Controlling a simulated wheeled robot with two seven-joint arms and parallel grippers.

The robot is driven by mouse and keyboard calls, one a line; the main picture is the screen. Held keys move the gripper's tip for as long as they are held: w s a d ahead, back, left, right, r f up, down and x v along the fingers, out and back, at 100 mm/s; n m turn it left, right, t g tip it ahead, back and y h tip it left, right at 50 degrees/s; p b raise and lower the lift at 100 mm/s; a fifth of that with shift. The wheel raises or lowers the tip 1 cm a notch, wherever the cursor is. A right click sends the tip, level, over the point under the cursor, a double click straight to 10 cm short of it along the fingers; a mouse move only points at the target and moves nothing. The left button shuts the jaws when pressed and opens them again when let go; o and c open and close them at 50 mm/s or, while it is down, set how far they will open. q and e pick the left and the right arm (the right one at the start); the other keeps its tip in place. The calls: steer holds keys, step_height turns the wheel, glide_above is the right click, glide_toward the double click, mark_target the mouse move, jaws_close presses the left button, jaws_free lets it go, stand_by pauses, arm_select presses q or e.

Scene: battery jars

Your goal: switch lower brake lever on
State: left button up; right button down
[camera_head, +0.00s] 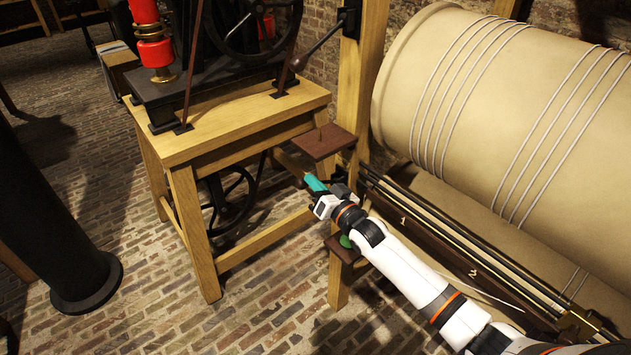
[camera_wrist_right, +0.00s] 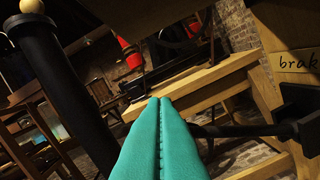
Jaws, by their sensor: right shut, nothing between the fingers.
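My right gripper (camera_head: 314,182) has teal fingers pressed together, with nothing between them. It is beside the wooden post (camera_head: 371,75), below a brown square plate (camera_head: 323,141). In the right wrist view, the shut fingers (camera_wrist_right: 160,103) point toward the wooden stand. A black lever (camera_wrist_right: 248,130) reaches left from a wooden post there, under a partly cut-off label reading "brak" (camera_wrist_right: 298,131). The lever's left end is close to the right finger in the picture; I cannot tell whether they touch. In the head view this lever is mostly hidden by the gripper. Another lever (camera_head: 320,42) is higher on the post. My left gripper is out of view.
The wooden stand (camera_head: 236,128) carries a black machine with a wheel and red parts. A large beige drum (camera_head: 480,95) wound with cord is on the right, above rails numbered 1 and 2. A black pillar (camera_head: 60,225) stands left. Brick floor between is clear.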

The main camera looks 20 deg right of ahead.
steer(key=shift+s+a+f+n+b, duration=0.1)
steer(key=shift+a+f+n+b, duration=0.15)
steer(key=shift+f+n, duration=0.2)
steer(key=shift+s+a+f+n+b, duration=0.1)
steer(key=shift+a+f+n+b, duration=0.15)
steer(key=shift+f+n, duration=0.15)
step_height(320, 180, down, 8)
steer(key=a+n+y+b, duration=0.1)
steer(key=n+b, duration=0.4)
steer(key=n, duration=0.4)
steer(key=shift+s+a+r, duration=0.2)
steer(key=shift+s+a, duration=0.05)
